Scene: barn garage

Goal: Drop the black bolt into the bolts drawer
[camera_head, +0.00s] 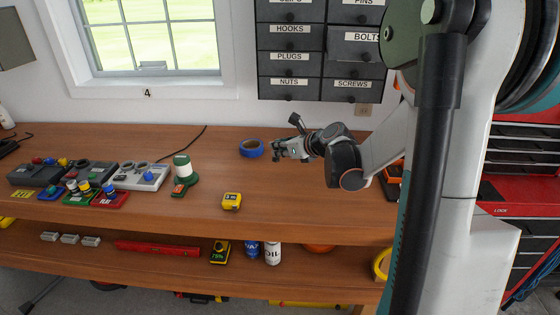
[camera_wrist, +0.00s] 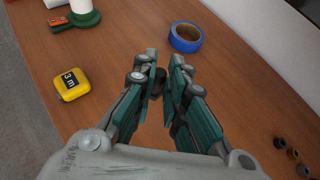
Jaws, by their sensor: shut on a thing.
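My gripper (camera_head: 278,151) is held above the bench, left of my arm, near the blue tape. In the wrist view my gripper (camera_wrist: 164,68) has its fingers close together on a small dark thing, the black bolt (camera_wrist: 159,81), mostly hidden between the fingertips. The bolts drawer (camera_head: 350,48) is in the dark wall cabinet, in the right column above the screws drawer.
A wooden bench (camera_head: 300,205) holds blue tape (camera_head: 251,148), a yellow tape measure (camera_head: 231,201), a green-and-white spool (camera_head: 182,168) and button boxes at left. Small round parts (camera_wrist: 292,155) lie at the wrist view's lower right. The red tool chest (camera_head: 515,190) stands right.

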